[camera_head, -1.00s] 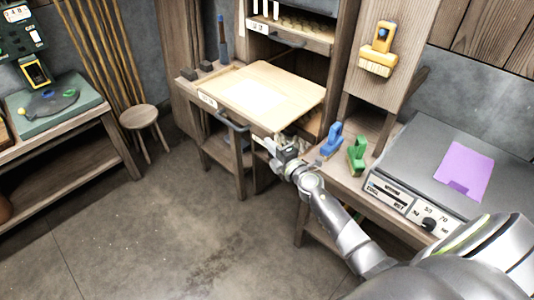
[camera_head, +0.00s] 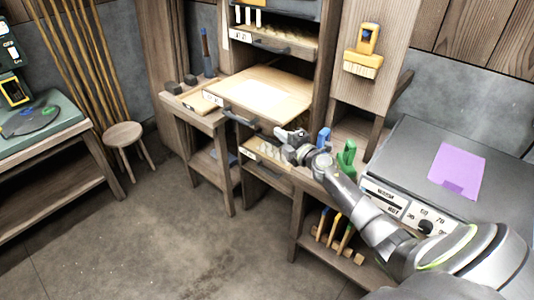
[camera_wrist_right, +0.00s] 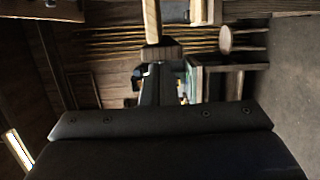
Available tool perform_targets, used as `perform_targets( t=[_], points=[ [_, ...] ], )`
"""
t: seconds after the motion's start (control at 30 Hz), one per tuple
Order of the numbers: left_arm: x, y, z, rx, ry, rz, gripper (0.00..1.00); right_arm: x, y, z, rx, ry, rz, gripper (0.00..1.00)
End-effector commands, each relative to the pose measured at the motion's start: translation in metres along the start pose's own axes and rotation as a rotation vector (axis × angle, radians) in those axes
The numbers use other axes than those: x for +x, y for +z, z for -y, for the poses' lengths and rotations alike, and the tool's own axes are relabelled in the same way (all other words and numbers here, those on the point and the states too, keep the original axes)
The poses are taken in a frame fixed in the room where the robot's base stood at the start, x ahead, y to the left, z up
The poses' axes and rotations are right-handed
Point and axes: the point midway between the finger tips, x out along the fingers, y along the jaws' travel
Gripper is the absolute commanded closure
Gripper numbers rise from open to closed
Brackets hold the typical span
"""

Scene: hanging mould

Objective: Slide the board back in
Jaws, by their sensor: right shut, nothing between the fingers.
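The board (camera_head: 268,92) is a pale wooden pull-out panel with a lighter sheet-like patch on top. It sticks part of the way out of the tall wooden cabinet (camera_head: 325,62). A label and a dark bar handle (camera_head: 240,117) are on its front edge. My right gripper (camera_head: 279,133) is shut and empty, just in front of the board's near right corner. I cannot tell whether it touches the board. In the right wrist view the dark gripper (camera_wrist_right: 152,85) points away, with a pale wooden piece beyond its tip. My left gripper is not in view.
A side bench (camera_head: 185,100) stands left of the board, and a stool (camera_head: 123,136) further left. Blue and green handled tools (camera_head: 346,158) stand right of my gripper. A grey appliance (camera_head: 440,150) with a purple sheet fills the right. The floor in front is clear.

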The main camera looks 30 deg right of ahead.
Motion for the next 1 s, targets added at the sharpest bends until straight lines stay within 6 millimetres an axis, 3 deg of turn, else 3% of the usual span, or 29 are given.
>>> perform_targets(
  t=[0.03,0.2,0.4,1.0],
  points=[
    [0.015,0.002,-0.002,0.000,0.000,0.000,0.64,0.003,0.014,0.007,-0.006,-0.001,0.004,1.00],
    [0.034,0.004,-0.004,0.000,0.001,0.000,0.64,0.011,0.047,0.006,-0.003,-0.001,0.004,1.00],
    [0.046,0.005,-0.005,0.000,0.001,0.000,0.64,0.017,0.070,0.004,-0.001,-0.002,0.002,1.00],
    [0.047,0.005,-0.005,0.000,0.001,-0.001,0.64,0.019,0.076,0.001,0.000,-0.002,0.001,1.00]
  ],
)
